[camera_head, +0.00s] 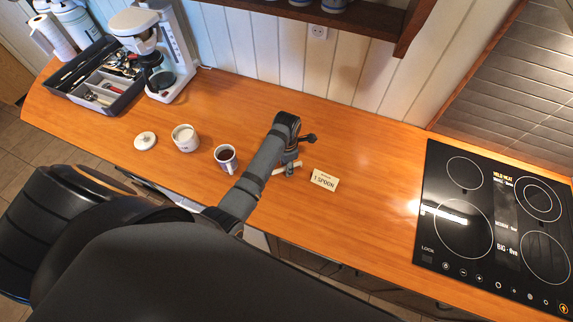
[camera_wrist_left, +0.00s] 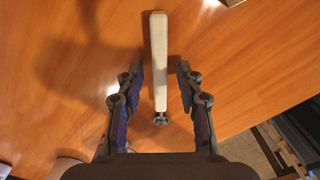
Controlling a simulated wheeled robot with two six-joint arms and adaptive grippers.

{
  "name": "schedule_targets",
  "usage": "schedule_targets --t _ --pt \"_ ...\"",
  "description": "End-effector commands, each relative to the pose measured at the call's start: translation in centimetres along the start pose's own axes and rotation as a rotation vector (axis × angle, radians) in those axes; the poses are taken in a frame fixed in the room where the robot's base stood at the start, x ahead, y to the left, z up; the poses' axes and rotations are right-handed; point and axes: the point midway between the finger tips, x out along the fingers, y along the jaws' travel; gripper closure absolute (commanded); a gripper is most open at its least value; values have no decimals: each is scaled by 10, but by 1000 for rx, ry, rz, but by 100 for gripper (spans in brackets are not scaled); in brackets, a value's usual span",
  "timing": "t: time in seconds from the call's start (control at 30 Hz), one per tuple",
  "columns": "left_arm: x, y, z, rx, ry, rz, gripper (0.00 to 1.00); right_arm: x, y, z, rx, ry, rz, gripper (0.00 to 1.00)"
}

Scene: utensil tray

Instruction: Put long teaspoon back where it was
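My left gripper (camera_head: 289,168) is low over the wooden counter, right of the coffee mug (camera_head: 226,157) and beside a small "1 SPOON" card (camera_head: 324,180). In the left wrist view the left gripper (camera_wrist_left: 160,80) is open, its two fingers on either side of a pale, straight bar (camera_wrist_left: 158,60) with a small grey end. There are gaps between bar and fingers. I cannot tell whether this bar is the long teaspoon or a rest; no spoon bowl is clear. The utensil tray (camera_head: 75,97) stands at the far left, holding several utensils. My right gripper is not in view.
A white cup (camera_head: 185,137) and a round white lid (camera_head: 145,141) stand left of the mug. A coffee maker (camera_head: 165,55) stands beside the tray. A black cooktop (camera_head: 490,215) is at the right. The counter between card and cooktop is clear.

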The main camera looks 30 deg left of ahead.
Motion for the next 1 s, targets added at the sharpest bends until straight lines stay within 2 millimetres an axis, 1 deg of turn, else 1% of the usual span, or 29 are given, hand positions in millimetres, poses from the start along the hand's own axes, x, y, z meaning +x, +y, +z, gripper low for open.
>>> schedule_targets --t 0.17,0.27,0.37,0.6,0.67,0.7,0.83,1.0 --pt "-1 0 0 0 0 0 64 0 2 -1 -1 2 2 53" --pt "-10 1 1 0 -3 3 64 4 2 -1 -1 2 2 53" --pt "-28 1 1 0 -5 4 64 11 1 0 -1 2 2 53" --pt "-86 1 2 0 -5 3 64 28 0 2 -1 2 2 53" --pt "-98 0 1 0 -5 3 64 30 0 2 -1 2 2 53" --pt "-113 0 0 0 -2 0 64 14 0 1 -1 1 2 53" --pt "-122 0 0 0 0 -1 64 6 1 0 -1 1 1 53" --pt "-121 0 0 0 0 -1 64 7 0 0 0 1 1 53"
